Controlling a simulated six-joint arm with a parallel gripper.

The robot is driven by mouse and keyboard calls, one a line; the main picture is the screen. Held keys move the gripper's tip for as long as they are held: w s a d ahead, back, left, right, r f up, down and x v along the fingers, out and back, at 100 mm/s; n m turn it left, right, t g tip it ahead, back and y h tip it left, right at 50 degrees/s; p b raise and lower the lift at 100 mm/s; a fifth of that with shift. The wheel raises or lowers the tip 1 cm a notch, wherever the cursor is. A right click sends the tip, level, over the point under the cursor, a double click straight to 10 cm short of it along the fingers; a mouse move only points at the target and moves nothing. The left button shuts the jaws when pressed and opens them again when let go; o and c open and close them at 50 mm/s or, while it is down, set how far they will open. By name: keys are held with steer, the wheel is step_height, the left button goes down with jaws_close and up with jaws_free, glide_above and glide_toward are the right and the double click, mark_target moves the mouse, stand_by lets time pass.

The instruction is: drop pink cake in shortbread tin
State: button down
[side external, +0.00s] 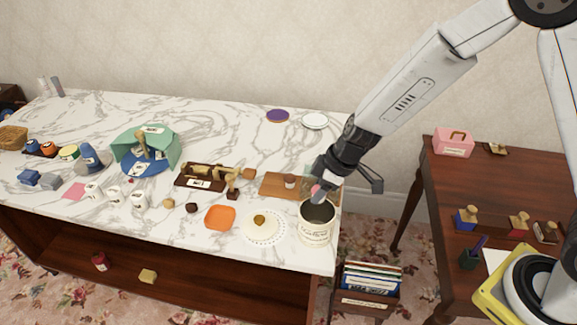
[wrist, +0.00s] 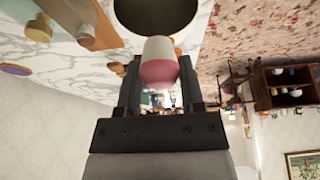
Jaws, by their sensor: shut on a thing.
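The pink cake (wrist: 158,66) is between the fingers of my gripper (wrist: 158,85) in the wrist view; its near part is pink and its far end is pale. My gripper is shut on it. In the side view the cake (side external: 316,190) shows as a small pink spot at my gripper (side external: 318,184). The shortbread tin (side external: 314,234) is a cream, round, open-topped tin with dark lettering at the table's right front corner. The cake is above or beside the tin's back rim; I cannot tell which. The tin's dark opening (wrist: 155,12) lies just beyond the cake in the wrist view.
A wooden board (side external: 273,187) with a small brown-topped cake lies left of my gripper. A white doily (side external: 264,228) and an orange dish (side external: 220,217) lie left of the tin. The marble table (side external: 215,130) ends just right of the tin. Its back middle is mostly clear.

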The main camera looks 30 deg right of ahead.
steer(key=shift+f, duration=1.55)
steer(key=shift+c, duration=0.7)
jaws_free()
steer(key=shift+r, duration=0.1)
steer(key=shift+r, duration=2.4)
